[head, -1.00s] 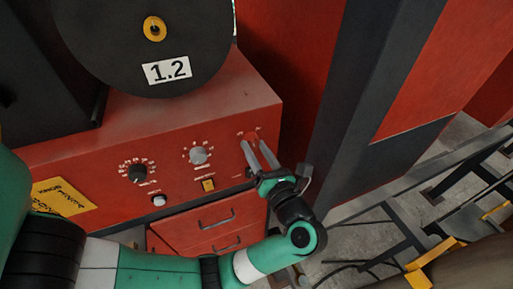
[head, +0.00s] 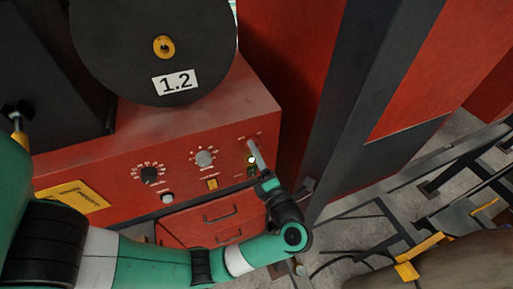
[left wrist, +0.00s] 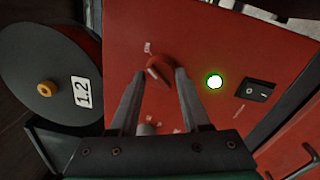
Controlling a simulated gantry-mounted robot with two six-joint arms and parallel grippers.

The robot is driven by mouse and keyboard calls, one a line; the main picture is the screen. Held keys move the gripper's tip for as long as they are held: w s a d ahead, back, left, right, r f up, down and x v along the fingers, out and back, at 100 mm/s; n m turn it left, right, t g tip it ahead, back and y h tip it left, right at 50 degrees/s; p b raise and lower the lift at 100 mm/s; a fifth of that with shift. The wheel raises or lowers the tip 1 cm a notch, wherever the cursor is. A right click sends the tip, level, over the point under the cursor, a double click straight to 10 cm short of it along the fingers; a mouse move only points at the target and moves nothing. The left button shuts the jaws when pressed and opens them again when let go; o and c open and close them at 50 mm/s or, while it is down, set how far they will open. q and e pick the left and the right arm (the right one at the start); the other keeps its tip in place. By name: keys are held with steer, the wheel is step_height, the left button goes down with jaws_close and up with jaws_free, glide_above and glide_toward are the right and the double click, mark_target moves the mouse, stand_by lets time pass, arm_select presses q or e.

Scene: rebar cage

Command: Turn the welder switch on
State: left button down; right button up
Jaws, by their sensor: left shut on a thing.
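The red welder (head: 110,148) has a front panel with dials and a red rotary switch (left wrist: 158,68) at its right end. In the left wrist view the switch is between the two fingers of my left gripper (left wrist: 160,74), which are shut on it. In the head view my left gripper (head: 254,146) is at the panel's upper right, its fingers lined up and hiding most of the switch. A green light (left wrist: 214,82) beside the switch is lit, and also shows in the head view (head: 252,159). My right gripper is not in view.
A black rocker switch (left wrist: 257,90) is beside the light. A black dial (head: 149,175) and a grey dial (head: 204,158) are to the left. A black spool (head: 155,55) marked 1.2 stands above. A dark post (head: 365,100) rises to the right.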

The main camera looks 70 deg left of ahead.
arm_select(q)
steer(key=shift+r+m+p, duration=0.1)
steer(key=shift+m+p, duration=0.25)
steer(key=shift+m, duration=0.35)
steer(key=shift+c, duration=1.8)
jaws_free()
steer(key=d+b, duration=0.3)
steer(key=d, duration=0.8)
steer(key=shift+d+f+b, duration=0.35)
steer(key=shift+f, duration=0.05)
